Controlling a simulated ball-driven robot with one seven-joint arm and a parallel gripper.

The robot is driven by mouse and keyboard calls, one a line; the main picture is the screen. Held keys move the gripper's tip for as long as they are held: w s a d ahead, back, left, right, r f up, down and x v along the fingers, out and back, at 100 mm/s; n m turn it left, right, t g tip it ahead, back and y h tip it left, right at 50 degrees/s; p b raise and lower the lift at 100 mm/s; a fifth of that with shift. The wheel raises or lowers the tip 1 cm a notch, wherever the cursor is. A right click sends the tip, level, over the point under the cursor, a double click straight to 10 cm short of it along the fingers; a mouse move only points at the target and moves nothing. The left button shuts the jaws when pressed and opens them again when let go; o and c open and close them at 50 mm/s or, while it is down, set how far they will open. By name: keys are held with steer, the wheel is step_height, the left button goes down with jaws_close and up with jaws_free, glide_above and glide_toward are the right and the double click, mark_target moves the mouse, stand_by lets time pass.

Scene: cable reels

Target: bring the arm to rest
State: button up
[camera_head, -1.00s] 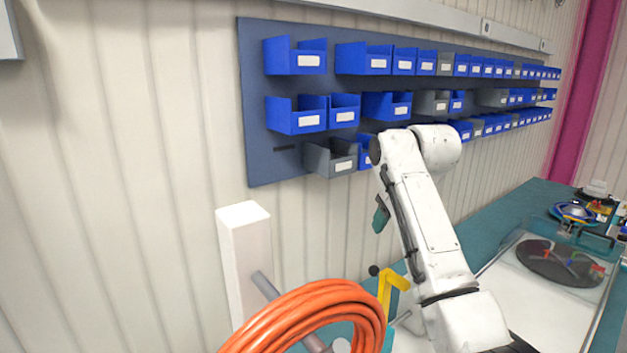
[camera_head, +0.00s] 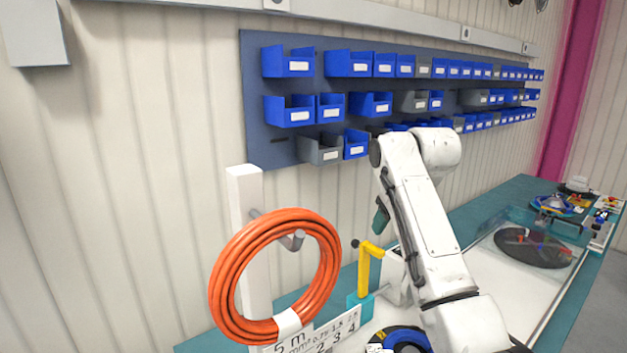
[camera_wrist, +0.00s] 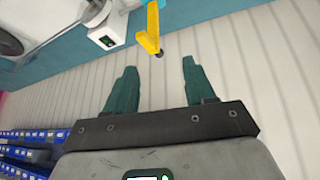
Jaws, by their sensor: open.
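My arm is white and stands bent upward at the right of centre in the head view. My gripper (camera_wrist: 160,88) shows in the wrist view with its two green fingers apart and nothing between them. In the head view one green fingertip of my gripper (camera_head: 381,216) shows beside the arm link, and the rest is hidden behind it. The gripper is in free air in front of the wall, above the yellow crank (camera_head: 364,270). In the wrist view the yellow crank (camera_wrist: 149,38) lies beyond the fingertips, apart from them.
An orange cable coil (camera_head: 230,270) hangs on a peg of a white post (camera_head: 243,185) at the left. Blue and grey bins (camera_head: 290,110) line the wall panel. A teal bench (camera_head: 500,205) runs right, bearing a dark disc (camera_head: 530,250). A blue-black reel (camera_head: 400,338) sits low near my arm.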

steer(key=s+d+f+m, duration=0.1)
steer(key=s+f, duration=0.5)
steer(key=f, duration=0.4)
steer(key=s+d+f+m, duration=0.1)
steer(key=s+d+f, duration=0.1)
steer(key=s+f, duration=0.65)
steer(key=s+d+f+m, duration=0.15)
steer(key=s+f, duration=0.25)
steer(key=s, duration=0.5)
steer(key=s+d+f+h, duration=0.15)
steer(key=s+f, duration=0.25)
steer(key=s, duration=0.6)
steer(key=s+d+f+m, duration=0.1)
steer(key=s+d+f, duration=0.2)
steer(key=s, duration=0.6)
steer(key=s+f+g+b, duration=0.2)
steer(key=s+f+b, duration=0.3)
steer(key=f, duration=0.3)
steer(key=s+d+f+g+b, duration=0.1)
steer(key=s+f+g+b, duration=0.1)
steer(key=s+f+b, duration=0.3)
step_height(320, 180, down, 3)
steer(key=shift+s+d+f+g, duration=0.2)
steer(key=shift+s+g, duration=0.2)
steer(key=shift+s, duration=0.45)
